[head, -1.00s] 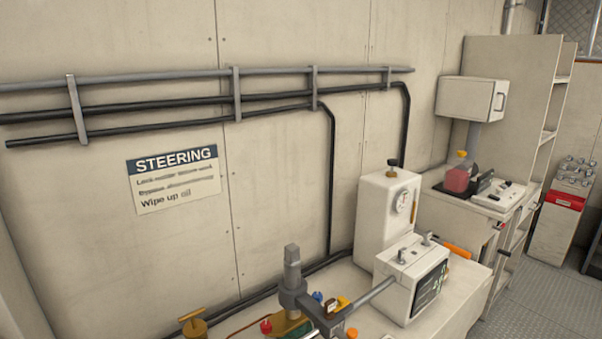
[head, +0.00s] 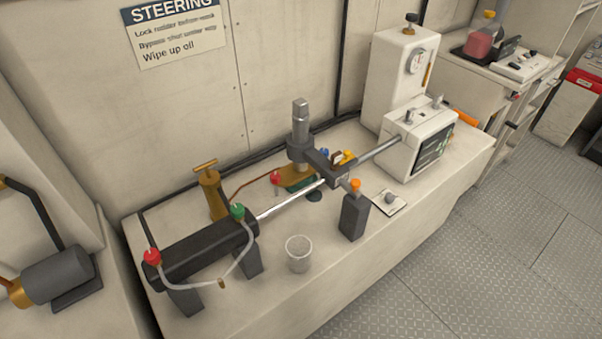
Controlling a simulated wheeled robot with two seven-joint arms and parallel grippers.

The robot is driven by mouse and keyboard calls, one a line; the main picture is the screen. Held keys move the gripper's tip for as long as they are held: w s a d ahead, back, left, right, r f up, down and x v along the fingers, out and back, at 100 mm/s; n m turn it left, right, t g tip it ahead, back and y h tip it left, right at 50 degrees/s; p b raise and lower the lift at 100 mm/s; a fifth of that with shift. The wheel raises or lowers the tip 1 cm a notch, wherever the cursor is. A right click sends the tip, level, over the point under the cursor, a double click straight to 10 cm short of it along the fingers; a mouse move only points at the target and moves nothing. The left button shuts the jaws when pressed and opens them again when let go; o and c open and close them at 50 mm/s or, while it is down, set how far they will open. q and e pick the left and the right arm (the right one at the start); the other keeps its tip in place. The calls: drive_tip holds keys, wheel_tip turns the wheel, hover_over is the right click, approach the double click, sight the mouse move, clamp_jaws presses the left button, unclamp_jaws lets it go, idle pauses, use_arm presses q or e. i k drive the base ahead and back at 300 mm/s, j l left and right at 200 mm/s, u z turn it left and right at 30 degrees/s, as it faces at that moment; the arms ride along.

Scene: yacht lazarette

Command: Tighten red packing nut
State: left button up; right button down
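Two red parts show in the head view, and I cannot tell which is the packing nut. One red cap (head: 152,257) sits on the left end of a dark cylinder (head: 195,249). A small red knob (head: 275,177) stands behind the silver rod (head: 288,202), beside a green base. A green cap (head: 238,211) is on the cylinder's right end, and a clear hose (head: 240,262) runs between the two caps. The rod reaches from the cylinder toward a grey upright post (head: 301,130). Neither of my grippers is in view.
The white bench (head: 345,268) carries a clear cup (head: 298,253), a dark block (head: 354,215) with an orange top, a brass valve (head: 211,190) and a white box (head: 414,140) with a dark panel. A grey motor-like unit (head: 57,269) stands at left. Floor at right is clear.

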sight(276, 177)
drive_tip(key=l+z, duration=0.25)
drive_tip(key=l, duration=1.6)
